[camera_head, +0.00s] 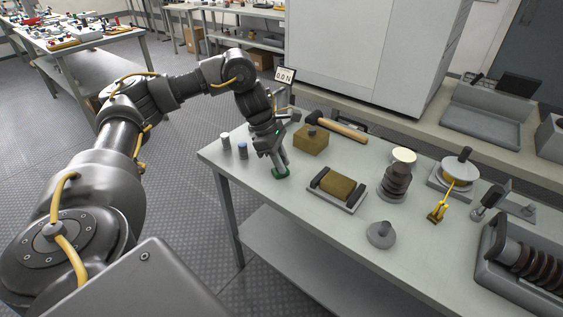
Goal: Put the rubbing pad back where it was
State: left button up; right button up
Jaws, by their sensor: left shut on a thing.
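A small dark green pad (281,173), which looks like the rubbing pad, is at the left part of the table top, low at the surface. I cannot tell whether it touches the table. My left gripper (279,163) points down and is shut on this pad, with the fingers covering part of it. My right gripper is not in view.
On the table (300,225), two small cylinders (242,151) stand left of the gripper. A dark ribbed insulator (395,182) and a grey round weight (381,235) stand further right.

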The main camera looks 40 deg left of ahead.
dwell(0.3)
pick_arm(q)
jog(key=o, duration=0.9)
jog(key=shift+f, duration=0.1)
jog(key=shift+o, duration=0.2)
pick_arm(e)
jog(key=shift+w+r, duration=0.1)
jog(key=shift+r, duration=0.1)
pick_arm(q)
jog(key=shift+a+r, duration=0.1)
jog(key=shift+r, duration=0.4)
jog(key=v, duration=0.3)
jog(key=shift+p, duration=0.4)
jog(key=p+v, duration=0.4)
jog(key=v, duration=0.4)
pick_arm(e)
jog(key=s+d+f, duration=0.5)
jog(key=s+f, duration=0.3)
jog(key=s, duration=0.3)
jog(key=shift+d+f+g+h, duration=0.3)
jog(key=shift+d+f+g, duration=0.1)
